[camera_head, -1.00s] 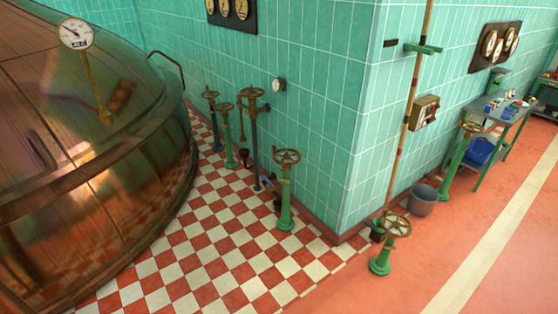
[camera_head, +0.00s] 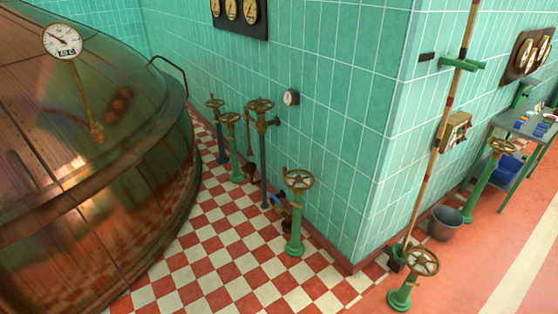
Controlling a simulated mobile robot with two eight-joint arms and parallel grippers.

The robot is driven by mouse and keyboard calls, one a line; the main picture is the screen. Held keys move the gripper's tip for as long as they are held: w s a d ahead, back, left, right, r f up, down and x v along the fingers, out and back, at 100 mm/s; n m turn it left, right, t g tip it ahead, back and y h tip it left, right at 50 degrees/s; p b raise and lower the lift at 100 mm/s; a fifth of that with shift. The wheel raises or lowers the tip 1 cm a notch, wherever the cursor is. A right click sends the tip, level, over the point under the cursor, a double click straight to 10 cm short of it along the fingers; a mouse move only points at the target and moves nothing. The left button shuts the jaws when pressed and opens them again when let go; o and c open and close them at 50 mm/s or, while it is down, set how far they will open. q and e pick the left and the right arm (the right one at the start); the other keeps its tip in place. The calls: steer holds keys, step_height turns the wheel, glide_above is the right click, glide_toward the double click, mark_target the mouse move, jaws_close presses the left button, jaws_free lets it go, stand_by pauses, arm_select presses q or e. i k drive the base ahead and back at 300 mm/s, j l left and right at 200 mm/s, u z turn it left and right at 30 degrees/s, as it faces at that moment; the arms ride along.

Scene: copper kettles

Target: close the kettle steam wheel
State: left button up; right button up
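The large copper kettle (camera_head: 60,190) fills the left side, with a round dial gauge (camera_head: 62,41) on a brass stem. Several handwheels on floor pedestals stand by the green tiled wall. One brass wheel (camera_head: 298,179) sits on a green pedestal near the wall corner. Farther back are a wheel on a dark post (camera_head: 259,104), a wheel on a green post (camera_head: 230,118) and another wheel (camera_head: 215,103). A lower wheel (camera_head: 422,262) stands around the corner at the right. I cannot tell which is the kettle steam wheel. Neither gripper is in view.
The wall corner (camera_head: 384,160) juts out between the wheels. A long pole (camera_head: 438,145) leans by it, with a grey bucket (camera_head: 445,222) nearby. A workbench (camera_head: 522,125) stands at the far right. The checkered floor (camera_head: 220,250) beside the kettle is largely clear.

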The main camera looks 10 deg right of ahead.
mark_target(285, 173)
steer(key=i, duration=0.95)
steer(key=i+u, duration=0.15)
steer(key=i, duration=0.8)
steer(key=i+l, duration=0.2)
steer(key=i, duration=0.7)
